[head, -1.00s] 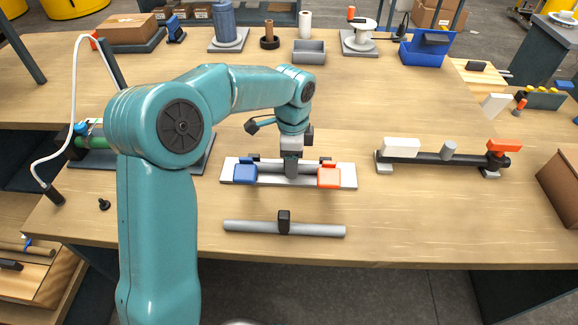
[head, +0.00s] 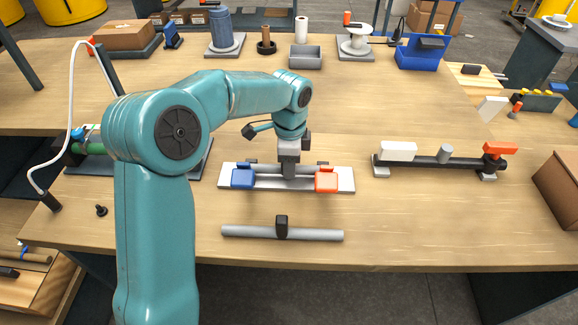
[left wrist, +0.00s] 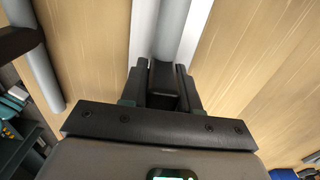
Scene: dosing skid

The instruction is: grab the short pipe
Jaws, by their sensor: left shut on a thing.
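A short grey pipe (head: 265,170) lies in a white holder (head: 345,183) between a blue clamp block (head: 243,178) and an orange clamp block (head: 326,182). My left gripper (head: 288,172) points down over the middle of this pipe. In the left wrist view the gripper (left wrist: 161,88) is shut on a black grip block (left wrist: 163,80) on the pipe (left wrist: 172,30). The gripper hides the pipe's middle in the head view. My right gripper is not in view.
A longer grey pipe (head: 250,232) with a black block (head: 281,226) lies on the table in front of the holder. A dark bar with white and orange parts (head: 430,161) stands at the right. The table between holder and back bins is clear.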

